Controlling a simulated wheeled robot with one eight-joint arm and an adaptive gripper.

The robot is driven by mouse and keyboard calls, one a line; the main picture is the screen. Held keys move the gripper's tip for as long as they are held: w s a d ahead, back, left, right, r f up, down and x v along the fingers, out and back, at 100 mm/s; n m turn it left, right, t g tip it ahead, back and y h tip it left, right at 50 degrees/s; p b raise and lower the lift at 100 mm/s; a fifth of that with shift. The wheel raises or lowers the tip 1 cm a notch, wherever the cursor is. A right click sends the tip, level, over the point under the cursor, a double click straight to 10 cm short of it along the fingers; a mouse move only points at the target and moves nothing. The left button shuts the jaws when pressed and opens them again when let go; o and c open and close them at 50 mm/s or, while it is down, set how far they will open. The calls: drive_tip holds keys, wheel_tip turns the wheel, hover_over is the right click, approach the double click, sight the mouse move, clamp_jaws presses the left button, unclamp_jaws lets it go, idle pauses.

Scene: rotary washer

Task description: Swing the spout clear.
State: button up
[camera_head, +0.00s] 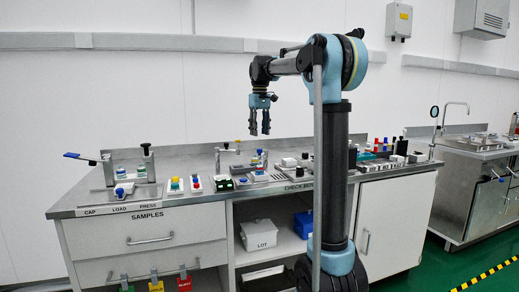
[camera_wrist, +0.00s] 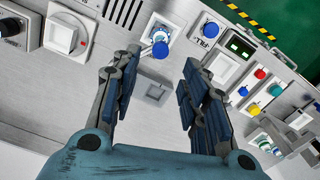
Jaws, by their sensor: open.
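My gripper (camera_head: 259,131) points down above the middle of the grey bench (camera_head: 150,203). In the wrist view my gripper (camera_wrist: 162,62) is open, with nothing between its fingers. A small metal fitting with a round blue top (camera_wrist: 160,48) stands on a white plate between and just beyond the fingertips, apart from them as far as I can tell. I cannot tell whether it belongs to the spout. In the head view a thin grey tap-like post (camera_head: 218,158) stands on the bench below and left of my gripper. A tall curved tap (camera_head: 444,115) stands at the sink on the far right.
A white rotary knob (camera_wrist: 66,36) and a black dial (camera_wrist: 12,27) are at the left of the wrist view. Coloured buttons (camera_wrist: 254,92) are at its right. In the head view, a lever press (camera_head: 118,168) stands at the bench's left end. The air around my gripper is clear.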

wheel_tip(320, 180, down, 8)
drive_tip(key=shift+r, duration=0.15)
drive_tip(key=shift+c, duration=0.6)
clamp_jaws()
